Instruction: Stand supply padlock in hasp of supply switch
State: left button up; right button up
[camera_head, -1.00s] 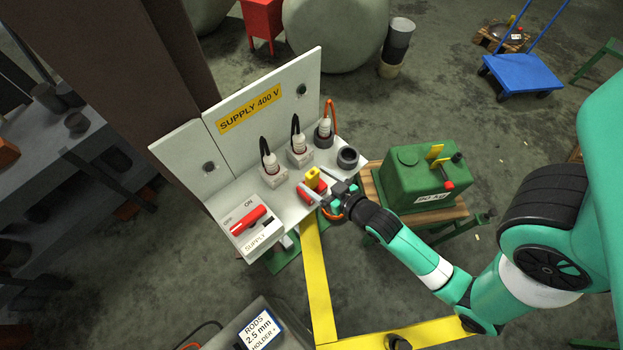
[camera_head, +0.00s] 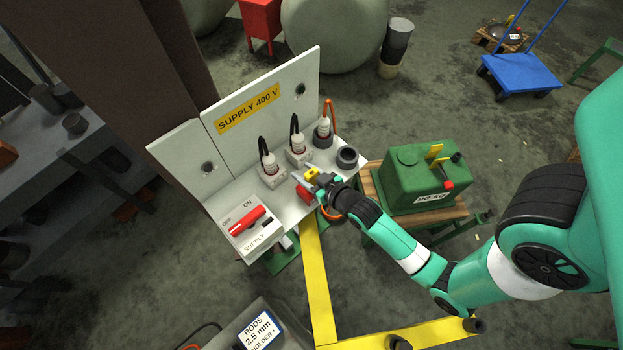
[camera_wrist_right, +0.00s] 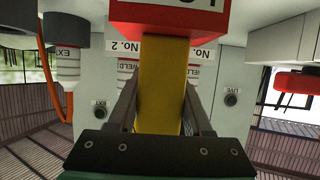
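The supply padlock (camera_head: 304,193) has a red body and a yellow part. It is above the right half of the shelf, tilted with the red body at the lower left. My right gripper (camera_head: 314,175) is shut on the yellow part, which shows between both fingers in the right wrist view (camera_wrist_right: 163,85); the red body (camera_wrist_right: 170,18) lies beyond the fingertips. The supply switch (camera_head: 252,238) is a pale box at the shelf's left end, with a red lever (camera_head: 246,219) between OFF and ON marks. I cannot make out its hasp clearly. My left gripper is not in view.
Several plugs (camera_head: 298,145) with cables stand in sockets along the back of the shelf, close behind my right gripper. An empty dark socket (camera_head: 347,156) is at the right end. A green machine (camera_head: 424,178) stands to the right. The shelf between padlock and switch is clear.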

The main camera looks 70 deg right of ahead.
grip_shut()
jog(key=shift+r+p, duration=0.55)
jog(key=r+p, duration=0.4)
jog(key=shift+s+a+r, duration=0.1)
jog(key=shift+s+a, duration=0.2)
jog(key=shift+a, duration=0.1)
jog(key=s+a+r+p, duration=0.1)
jog(key=s+a+r, duration=0.6)
jog(key=s+a, duration=0.2)
jog(key=shift+a+r+p, duration=0.2)
jog(key=shift+r+p, duration=0.2)
